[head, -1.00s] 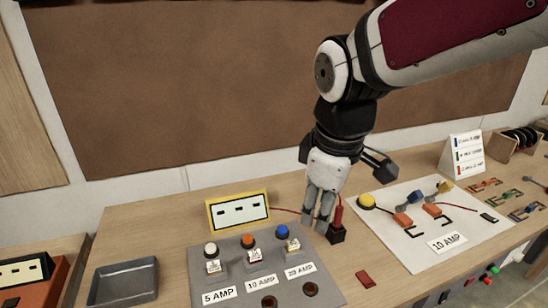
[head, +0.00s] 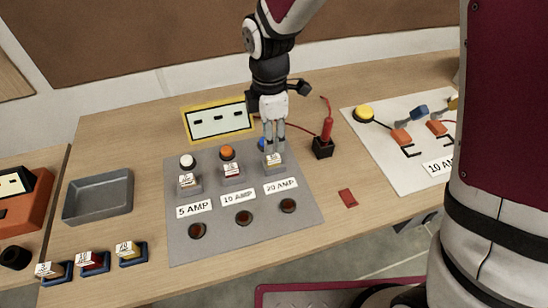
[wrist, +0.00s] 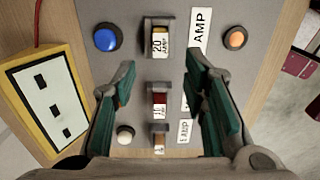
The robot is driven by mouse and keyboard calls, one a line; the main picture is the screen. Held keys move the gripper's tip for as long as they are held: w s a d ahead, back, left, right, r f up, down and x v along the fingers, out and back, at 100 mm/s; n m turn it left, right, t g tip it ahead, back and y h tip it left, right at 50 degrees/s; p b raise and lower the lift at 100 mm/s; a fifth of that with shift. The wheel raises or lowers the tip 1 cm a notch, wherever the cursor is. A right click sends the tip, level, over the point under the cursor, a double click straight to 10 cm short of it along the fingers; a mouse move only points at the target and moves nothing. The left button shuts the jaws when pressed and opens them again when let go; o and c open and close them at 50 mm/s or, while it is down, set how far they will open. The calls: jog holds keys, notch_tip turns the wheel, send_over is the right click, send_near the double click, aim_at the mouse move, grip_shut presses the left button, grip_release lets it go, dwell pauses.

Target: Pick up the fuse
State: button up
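Three labelled fuses sit in holders on a grey panel (head: 245,220): the 5 AMP fuse (head: 188,181), the 10 AMP fuse (head: 232,170) and the 20 AMP fuse (head: 273,161). My gripper (head: 274,146) points down over the 20 AMP end of the panel. In the wrist view my gripper (wrist: 160,67) is open and empty, its teal pads apart on either side of the fuse row. The 20 AMP fuse (wrist: 160,40) shows just beyond the fingertips, and the 10 AMP fuse (wrist: 159,100) shows between the fingers. I cannot tell the exact fingertip height.
A red probe in a black stand (head: 323,148) is close on the right. A yellow-framed meter (head: 218,121) stands behind the panel. More fuses in blue holders (head: 90,262) and a grey tray (head: 98,197) are to the left. A red block (head: 348,198) lies right of the panel.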

aim_at(271, 157)
jog(key=shift+f+p, duration=0.65)
jog(key=shift+f, duration=3.15)
jog(key=shift+c, duration=0.2)
grip_shut()
